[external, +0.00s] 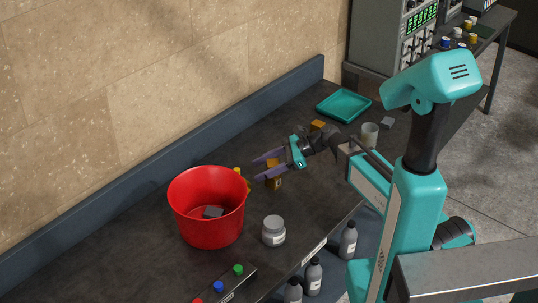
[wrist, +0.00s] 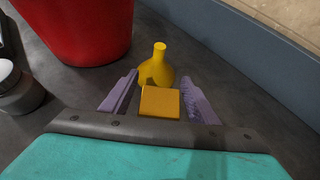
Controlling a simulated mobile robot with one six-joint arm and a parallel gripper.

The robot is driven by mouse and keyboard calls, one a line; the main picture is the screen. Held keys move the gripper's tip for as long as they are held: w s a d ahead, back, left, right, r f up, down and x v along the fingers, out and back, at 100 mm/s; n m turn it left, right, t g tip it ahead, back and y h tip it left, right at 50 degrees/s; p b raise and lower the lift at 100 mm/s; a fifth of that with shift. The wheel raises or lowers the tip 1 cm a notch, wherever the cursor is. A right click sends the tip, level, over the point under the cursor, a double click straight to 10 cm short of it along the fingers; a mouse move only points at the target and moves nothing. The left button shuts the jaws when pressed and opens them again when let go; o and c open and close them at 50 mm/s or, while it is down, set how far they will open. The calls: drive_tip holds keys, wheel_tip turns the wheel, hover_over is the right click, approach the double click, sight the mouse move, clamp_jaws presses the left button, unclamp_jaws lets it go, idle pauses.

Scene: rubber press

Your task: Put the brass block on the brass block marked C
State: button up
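In the external view a brass block (external: 272,163) shows between my gripper's purple fingers, and a lower brass block (external: 276,184) with a dark mark shows just below the near finger. The upper one appears stacked on the lower; the near finger hides where they meet. The mark is too small to read. In the wrist view the brass block's top (wrist: 160,102) lies between the fingers, with a gap on each side. My gripper (external: 262,167) is open around it. Another brass block (external: 317,125) sits farther back by the teal tray.
A yellow flask (wrist: 157,67) stands just beyond the fingers. A red bucket (external: 207,233) holding a grey block (external: 213,212) stands left. A grey jar (external: 274,231) is in front. A teal tray (external: 343,105), a cup (external: 369,135) and a grey block (external: 387,123) are at the back.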

drive_tip(key=shift+r, duration=0.1)
drive_tip(key=b+v, duration=0.2)
drive_tip(key=v, duration=1)
drive_tip(key=shift+b, duration=0.3)
drive_tip(key=shift+w, duration=0.15)
idle(0.5)
